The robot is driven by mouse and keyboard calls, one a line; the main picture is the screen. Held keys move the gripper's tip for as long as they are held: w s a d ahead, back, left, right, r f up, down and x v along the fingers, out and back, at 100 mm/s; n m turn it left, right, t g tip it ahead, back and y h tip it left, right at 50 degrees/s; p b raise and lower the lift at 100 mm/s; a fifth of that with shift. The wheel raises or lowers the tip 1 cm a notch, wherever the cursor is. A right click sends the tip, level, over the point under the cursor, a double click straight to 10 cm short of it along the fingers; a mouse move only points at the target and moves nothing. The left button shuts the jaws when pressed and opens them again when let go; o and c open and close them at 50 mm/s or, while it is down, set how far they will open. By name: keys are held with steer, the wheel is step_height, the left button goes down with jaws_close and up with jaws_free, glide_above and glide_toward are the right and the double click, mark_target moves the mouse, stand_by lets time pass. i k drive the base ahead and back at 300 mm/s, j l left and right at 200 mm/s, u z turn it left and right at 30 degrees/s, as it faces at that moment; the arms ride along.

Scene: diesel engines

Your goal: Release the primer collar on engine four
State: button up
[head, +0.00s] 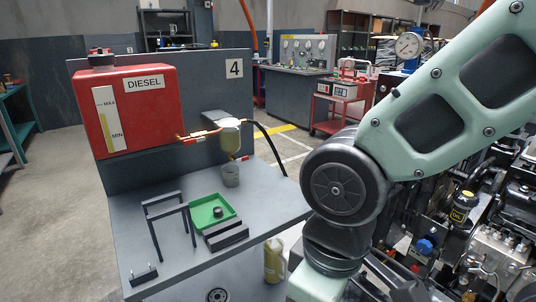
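The engine (470,225) fills the right side of the head view, partly behind my arm. A small blue knob (425,246) sits among its dark and metal parts. It is too small to tell whether this is the primer or how its collar is set. A plate with the number 4 (234,69) is on the grey back panel at left. My arm crosses in front of the engine, and its lower end runs out of the bottom of the picture. My gripper is not in view.
A grey bench (180,268) at left bears a red diesel tank (130,120), a green tray (222,203), a black frame (168,215) and a grey cup (231,175). A yellow jug (273,261) stands below. A red cart (340,105) is behind. Floor at far left is clear.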

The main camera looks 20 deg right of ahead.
mark_target(479, 269)
steer(key=z, duration=1.6)
